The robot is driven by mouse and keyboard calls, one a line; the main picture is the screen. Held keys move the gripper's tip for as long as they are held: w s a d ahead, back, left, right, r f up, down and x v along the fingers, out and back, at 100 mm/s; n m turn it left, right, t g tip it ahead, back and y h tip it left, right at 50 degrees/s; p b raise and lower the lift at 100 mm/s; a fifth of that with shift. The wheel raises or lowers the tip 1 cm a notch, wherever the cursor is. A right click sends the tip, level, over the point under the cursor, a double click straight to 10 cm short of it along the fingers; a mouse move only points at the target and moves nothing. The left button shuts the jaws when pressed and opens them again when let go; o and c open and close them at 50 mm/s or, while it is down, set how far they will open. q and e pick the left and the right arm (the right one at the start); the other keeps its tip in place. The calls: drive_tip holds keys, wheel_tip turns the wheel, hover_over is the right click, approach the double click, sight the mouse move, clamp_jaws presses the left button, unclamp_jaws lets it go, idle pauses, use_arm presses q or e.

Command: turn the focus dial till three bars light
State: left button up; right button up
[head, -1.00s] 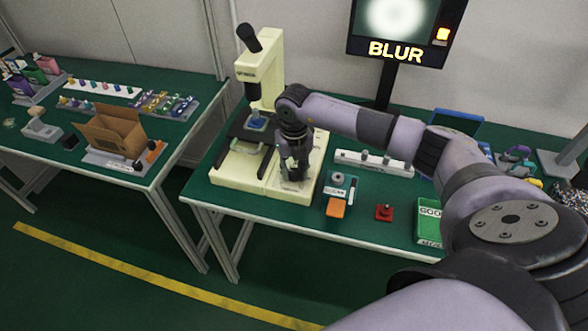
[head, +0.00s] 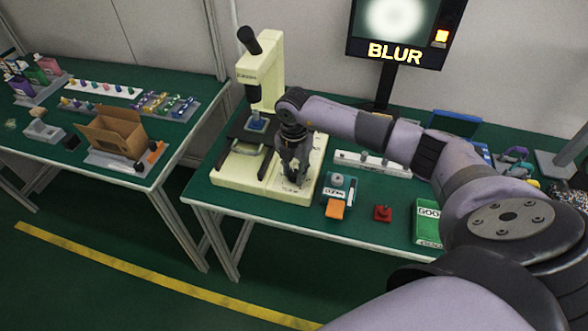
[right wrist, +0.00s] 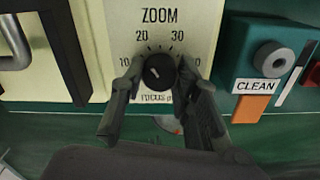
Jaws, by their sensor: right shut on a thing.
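The cream microscope (head: 262,80) stands on the green bench. In the right wrist view a black dial (right wrist: 158,70) with a pale pointer line sits on its base, under the word ZOOM and a number scale. A partly hidden label below it seems to read FOCUS. My right gripper (right wrist: 157,80) is shut on this dial, one finger on each side; in the head view the gripper (head: 292,178) hides the dial. The monitor (head: 397,30) shows a blurred white disc, the word BLUR and one lit amber bar (head: 442,36). My left gripper is not in view.
Right of the microscope are a CLEAN box (head: 338,183) with an orange pad, a red piece (head: 383,213) and a green bin (head: 428,225). A white rack (head: 372,162) lies behind. An open cardboard box (head: 113,130) is on the left table, across a gap.

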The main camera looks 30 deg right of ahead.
sight(294, 172)
drive_tip(key=shift+m, duration=0.5)
drive_tip(key=o, duration=1.2)
drive_tip(key=shift+c, duration=0.2)
wheel_tip(294, 172, up, 12)
